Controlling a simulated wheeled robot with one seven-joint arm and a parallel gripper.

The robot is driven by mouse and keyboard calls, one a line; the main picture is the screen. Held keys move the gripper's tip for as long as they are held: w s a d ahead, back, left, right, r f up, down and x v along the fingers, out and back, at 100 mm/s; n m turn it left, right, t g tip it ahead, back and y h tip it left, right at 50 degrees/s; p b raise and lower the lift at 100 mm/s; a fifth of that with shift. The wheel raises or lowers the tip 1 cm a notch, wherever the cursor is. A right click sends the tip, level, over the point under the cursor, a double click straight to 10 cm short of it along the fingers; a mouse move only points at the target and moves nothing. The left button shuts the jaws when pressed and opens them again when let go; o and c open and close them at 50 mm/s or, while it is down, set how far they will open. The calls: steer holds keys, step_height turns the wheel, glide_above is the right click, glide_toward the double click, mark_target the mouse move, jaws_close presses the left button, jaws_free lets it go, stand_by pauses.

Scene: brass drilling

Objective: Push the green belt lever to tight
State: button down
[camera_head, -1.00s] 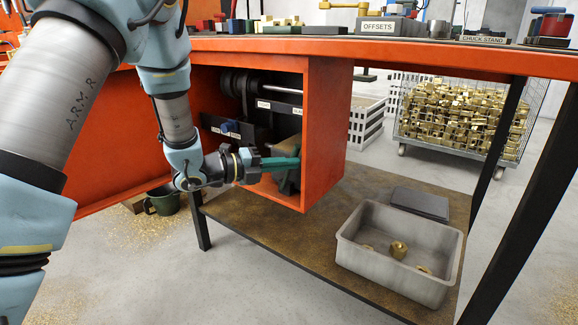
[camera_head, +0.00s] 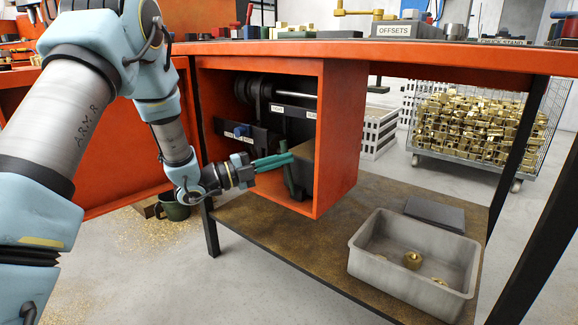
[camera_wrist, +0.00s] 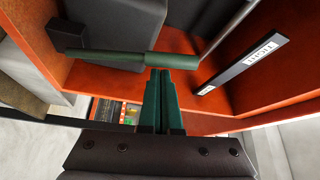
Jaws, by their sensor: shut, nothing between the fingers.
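The green belt lever (camera_wrist: 125,60) runs across the wrist view from a dark pivot block at the left to a thicker sleeve. In the head view, the lever (camera_head: 291,181) stands inside the orange cabinet's right part. My gripper (camera_wrist: 160,74) is shut and empty. Its green fingertips meet the lever's sleeve in the wrist view; whether they press on it I cannot tell. It also shows in the head view (camera_head: 291,158), reaching in from the left. A dark strip with a label reading "TIGHT" (camera_wrist: 262,52) lies right of the lever's end, with a gap between.
The orange cabinet (camera_head: 340,140) has walls close around my gripper, and a dark motor block sits behind the lever. The orange door (camera_head: 120,150) hangs open at the left. A grey bin (camera_head: 365,268) with brass parts stands on the lower shelf, right of the cabinet.

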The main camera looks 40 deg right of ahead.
steer(key=shift+w+a+f, duration=0.15)
steer(key=shift+w+a, duration=0.05)
steer(key=shift+w, duration=0.55)
steer(key=shift+b, duration=0.3)
